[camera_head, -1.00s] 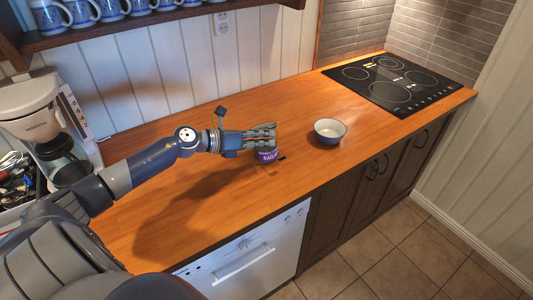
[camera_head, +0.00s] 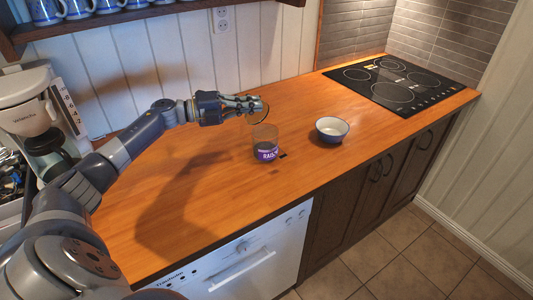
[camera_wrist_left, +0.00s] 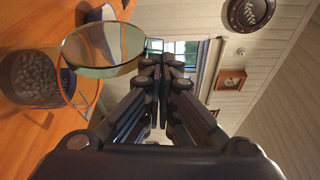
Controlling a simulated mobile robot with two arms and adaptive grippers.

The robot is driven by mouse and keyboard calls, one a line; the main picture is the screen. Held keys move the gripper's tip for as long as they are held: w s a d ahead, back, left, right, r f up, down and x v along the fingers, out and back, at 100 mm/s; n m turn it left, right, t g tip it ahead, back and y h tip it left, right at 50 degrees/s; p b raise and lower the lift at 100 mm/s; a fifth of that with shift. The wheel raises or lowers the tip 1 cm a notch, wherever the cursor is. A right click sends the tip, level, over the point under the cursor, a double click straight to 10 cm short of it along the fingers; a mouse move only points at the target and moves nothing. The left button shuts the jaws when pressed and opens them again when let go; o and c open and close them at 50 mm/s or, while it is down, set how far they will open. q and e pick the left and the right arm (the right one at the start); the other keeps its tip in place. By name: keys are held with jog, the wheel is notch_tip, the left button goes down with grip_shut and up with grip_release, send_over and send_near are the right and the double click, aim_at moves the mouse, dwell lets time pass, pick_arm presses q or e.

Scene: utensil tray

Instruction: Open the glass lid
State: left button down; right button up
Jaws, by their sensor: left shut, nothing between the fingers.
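A clear glass jar (camera_head: 264,146) with a purple label stands on the wooden counter. The left wrist view shows dark contents in the jar (camera_wrist_left: 34,76). Its round glass lid (camera_wrist_left: 102,50) is raised and tilted off the jar mouth, and a thin wire clasp (camera_wrist_left: 68,88) shows beside it. In the head view the lid (camera_head: 259,119) shows above the jar, partly behind my fingers. My left gripper (camera_head: 256,104) is shut and empty above the jar, close beside the lid. I cannot tell if it touches the lid. My right gripper is not in view.
A bowl (camera_head: 332,129) stands right of the jar. A small dark piece (camera_head: 283,155) lies beside the jar. A black cooktop (camera_head: 395,84) is at the far right, and a coffee maker (camera_head: 30,125) is at the left. The counter's front middle is clear.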

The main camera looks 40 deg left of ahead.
pick_arm(q)
jog(key=shift+w+a+r+n+t+h+b, duration=0.15)
jog(key=shift+w+a+n+t+b, duration=0.2)
jog(key=shift+a+n, duration=0.35)
jog(key=shift+w+a+f+n+t+h+b, duration=0.1)
jog(key=shift+w+a+n+h+b, duration=0.1)
jog(key=shift+a+n+b, duration=0.45)
jog(key=shift+w+a+r+n+t+h+b, duration=0.1)
jog(key=shift+w+a+n+t+h+b, duration=0.1)
jog(key=shift+a+n, duration=0.5)
jog(key=shift+d+n, duration=0.15)
jog(key=shift+n, duration=0.1)
